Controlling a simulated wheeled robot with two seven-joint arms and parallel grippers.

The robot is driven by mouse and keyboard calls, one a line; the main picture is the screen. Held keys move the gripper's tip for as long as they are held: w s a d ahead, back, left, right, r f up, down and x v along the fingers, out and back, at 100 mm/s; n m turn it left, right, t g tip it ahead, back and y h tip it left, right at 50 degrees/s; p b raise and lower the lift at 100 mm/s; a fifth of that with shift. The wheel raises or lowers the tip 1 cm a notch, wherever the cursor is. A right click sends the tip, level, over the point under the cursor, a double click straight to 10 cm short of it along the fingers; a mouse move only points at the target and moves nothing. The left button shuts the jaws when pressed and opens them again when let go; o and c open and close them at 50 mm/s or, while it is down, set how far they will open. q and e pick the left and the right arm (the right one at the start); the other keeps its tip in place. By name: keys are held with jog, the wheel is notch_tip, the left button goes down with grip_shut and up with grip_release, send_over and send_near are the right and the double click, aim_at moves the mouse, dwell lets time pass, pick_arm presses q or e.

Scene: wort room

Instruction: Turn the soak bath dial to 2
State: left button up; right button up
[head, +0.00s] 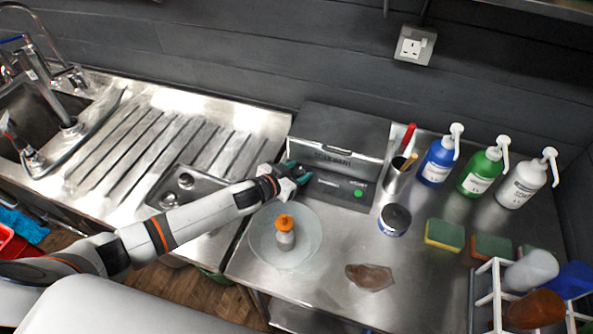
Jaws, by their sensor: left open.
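The soak bath (345,128) is a dark grey box at the back of the steel counter, with lettering along its front edge. Its low front panel (335,190) carries a round green spot (358,193) toward the right end. My left arm reaches in from the left, and my left gripper (302,178) is open at the left end of this panel. The dial cannot be made out; the gripper covers that end of the panel. Whether the fingers touch anything there cannot be told. My right gripper is out of view.
A tool cup (395,181), a dark-lidded jar (394,219) and pump bottles (438,163) stand to the right. A brown piece (370,276) lies in front. A sink (40,110) is at left.

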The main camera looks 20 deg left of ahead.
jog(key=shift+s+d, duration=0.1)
pick_arm(q)
jog(key=shift+c, duration=0.8)
jog(key=c, duration=0.8)
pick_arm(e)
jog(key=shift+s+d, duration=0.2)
